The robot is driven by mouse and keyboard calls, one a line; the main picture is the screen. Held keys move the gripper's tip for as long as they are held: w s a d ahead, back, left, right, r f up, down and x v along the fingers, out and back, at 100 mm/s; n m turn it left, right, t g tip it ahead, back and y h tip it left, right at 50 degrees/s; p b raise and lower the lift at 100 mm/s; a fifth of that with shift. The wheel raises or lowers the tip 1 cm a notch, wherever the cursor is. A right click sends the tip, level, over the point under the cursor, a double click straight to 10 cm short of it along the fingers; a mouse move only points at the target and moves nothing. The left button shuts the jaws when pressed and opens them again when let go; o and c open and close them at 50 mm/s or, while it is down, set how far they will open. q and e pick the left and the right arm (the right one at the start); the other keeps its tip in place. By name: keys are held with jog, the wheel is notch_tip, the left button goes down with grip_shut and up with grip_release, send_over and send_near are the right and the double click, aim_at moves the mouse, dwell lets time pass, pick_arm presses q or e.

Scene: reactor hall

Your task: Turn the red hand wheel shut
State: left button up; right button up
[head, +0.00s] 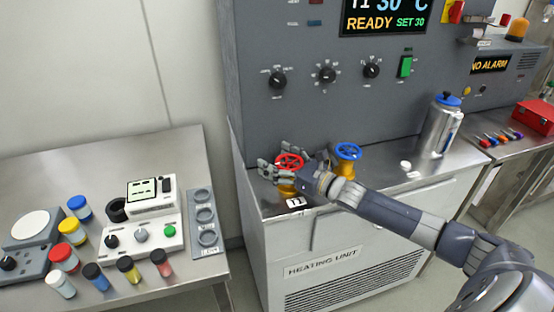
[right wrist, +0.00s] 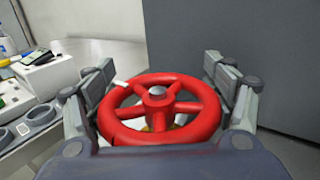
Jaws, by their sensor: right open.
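The red hand wheel (head: 289,161) sits on a yellow valve body (head: 286,189) on the heating unit's steel top. In the right wrist view the red wheel (right wrist: 160,108) fills the middle, with spokes, a grey hub and a white mark on its upper left rim. My right gripper (head: 282,160) is at the wheel, its arm coming in from the right. It is open, with one finger on each side of the rim in the right wrist view (right wrist: 168,85). I cannot tell whether the fingers touch the rim. My left gripper is not in view.
A blue hand wheel (head: 348,151) on a yellow valve stands just right of my gripper. A grey control panel (head: 315,110) rises behind. A metal flask (head: 440,125) stands further right. The left table (head: 150,287) holds several coloured-cap bottles and instruments.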

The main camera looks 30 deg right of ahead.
jog(key=c, duration=0.8)
jog(key=shift+w, duration=0.1)
jog(key=shift+c, duration=1)
jog(key=shift+f, duration=0.1)
jog(key=shift+c, duration=0.8)
